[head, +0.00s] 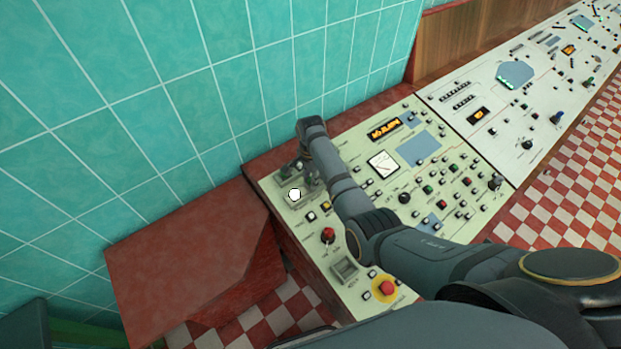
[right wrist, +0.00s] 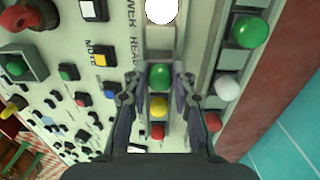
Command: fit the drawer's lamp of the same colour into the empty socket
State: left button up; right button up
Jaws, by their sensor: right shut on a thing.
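My right gripper (head: 308,178) reaches down at the far left end of the pale green console (head: 350,240). In the right wrist view its fingers (right wrist: 158,82) are shut on a green lamp (right wrist: 160,77). I cannot tell whether the lamp is clear of the surface below. A yellow lamp (right wrist: 158,107) and a red lamp (right wrist: 158,131) line up behind it between the fingers. A second row holds another green lamp (right wrist: 250,32), a white lamp (right wrist: 228,88) and a red lamp (right wrist: 213,122). I cannot make out the empty socket for certain. My left gripper is not in view.
A bright white round light (head: 294,195) is close beside the gripper. A red knob (head: 328,235) and a red stop button on yellow (head: 387,288) stand up from the console. A teal tiled wall (head: 200,100) rises behind. A bare dark red surface (head: 190,260) lies at left.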

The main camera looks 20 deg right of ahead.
jog(key=shift+p, duration=0.35)
dwell(0.3)
jog(key=shift+f+b, duration=0.45)
jog(key=shift+f, duration=0.2)
dwell(0.5)
jog(key=shift+r, duration=0.1)
jog(key=shift+r+p, duration=0.6)
jog(key=shift+p, duration=0.3)
jog(key=shift+p, duration=0.45)
dwell(1.2)
jog(key=shift+f+b, duration=0.45)
jog(key=shift+f, duration=0.2)
dwell(0.4)
jog(key=o, duration=1)
